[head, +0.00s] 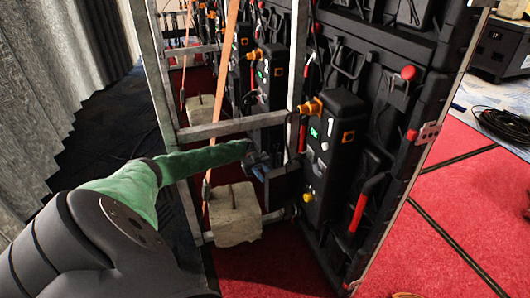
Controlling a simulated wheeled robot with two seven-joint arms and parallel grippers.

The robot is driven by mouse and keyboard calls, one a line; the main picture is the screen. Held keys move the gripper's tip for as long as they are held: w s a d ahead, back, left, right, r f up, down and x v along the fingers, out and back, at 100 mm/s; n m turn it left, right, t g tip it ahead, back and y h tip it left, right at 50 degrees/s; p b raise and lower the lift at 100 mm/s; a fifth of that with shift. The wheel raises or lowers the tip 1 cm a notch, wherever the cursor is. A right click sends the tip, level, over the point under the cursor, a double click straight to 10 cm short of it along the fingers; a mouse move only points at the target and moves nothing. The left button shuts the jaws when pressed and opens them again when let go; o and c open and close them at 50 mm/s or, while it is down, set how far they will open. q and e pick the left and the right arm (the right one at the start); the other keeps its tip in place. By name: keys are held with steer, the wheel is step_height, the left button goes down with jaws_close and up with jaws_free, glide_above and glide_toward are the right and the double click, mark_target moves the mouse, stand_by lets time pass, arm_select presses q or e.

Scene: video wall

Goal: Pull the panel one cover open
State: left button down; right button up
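The back of the video wall fills the middle and right, made of black panels (382,136) with handles and red knobs. A black control box (344,125) with a small green display, a yellow plug and a yellow knob stands out from the nearest panel. I cannot tell which part is the panel one cover. My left arm reaches in from the left, and my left gripper (258,163) is between the metal frame bars, left of the control box and apart from it. It is small and dark, so its fingers are unclear. My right gripper is not in view.
A metal support frame (232,125) with crossbars and an orange strap (223,72) surrounds my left forearm. A pale sandbag-like block (235,215) sits low on the frame. A red handle (364,203) sticks out below. Red carpet (470,200) is open at right; coiled cable (503,122) lies beyond.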

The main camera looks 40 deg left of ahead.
arm_select(q)
steer(key=c, duration=1.2)
jaws_free()
steer(key=shift+c, duration=0.2)
